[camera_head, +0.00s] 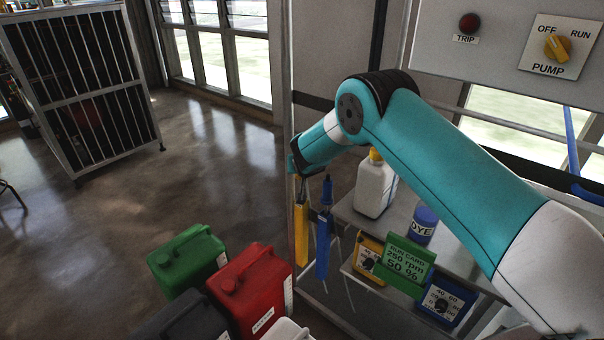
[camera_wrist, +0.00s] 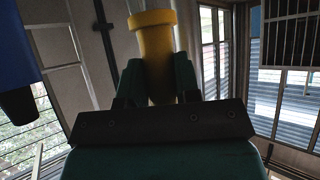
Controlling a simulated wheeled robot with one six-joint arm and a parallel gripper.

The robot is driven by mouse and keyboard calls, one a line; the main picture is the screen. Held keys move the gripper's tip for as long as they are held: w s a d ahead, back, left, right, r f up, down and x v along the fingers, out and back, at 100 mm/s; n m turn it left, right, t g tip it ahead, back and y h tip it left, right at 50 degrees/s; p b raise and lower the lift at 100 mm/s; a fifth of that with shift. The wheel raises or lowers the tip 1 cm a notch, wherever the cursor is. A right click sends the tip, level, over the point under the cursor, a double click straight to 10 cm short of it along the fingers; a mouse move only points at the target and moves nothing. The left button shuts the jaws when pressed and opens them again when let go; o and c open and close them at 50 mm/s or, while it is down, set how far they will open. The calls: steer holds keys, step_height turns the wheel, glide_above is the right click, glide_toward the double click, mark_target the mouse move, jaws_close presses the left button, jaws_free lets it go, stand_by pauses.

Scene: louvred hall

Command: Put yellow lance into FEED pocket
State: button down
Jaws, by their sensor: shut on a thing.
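The yellow lance (camera_head: 301,232) hangs upright below my gripper (camera_head: 299,172) in the head view. In the wrist view the lance (camera_wrist: 153,38) stands between the two fingers of my gripper (camera_wrist: 157,80), which are shut on it. A blue lance (camera_head: 323,245) hangs upright just to its right; a blue shape (camera_wrist: 15,55) also shows at the left of the wrist view. My arm covers part of the area behind. No FEED label is readable, so I cannot tell the pocket.
Red (camera_head: 250,290) and green (camera_head: 187,260) canisters stand lower left. A barred cage (camera_head: 75,90) stands far left, with open floor between.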

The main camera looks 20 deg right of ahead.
step_height(320, 180, up, 35)
steer(key=p, duration=1.5)
steer(key=shift+d+f, duration=0.1)
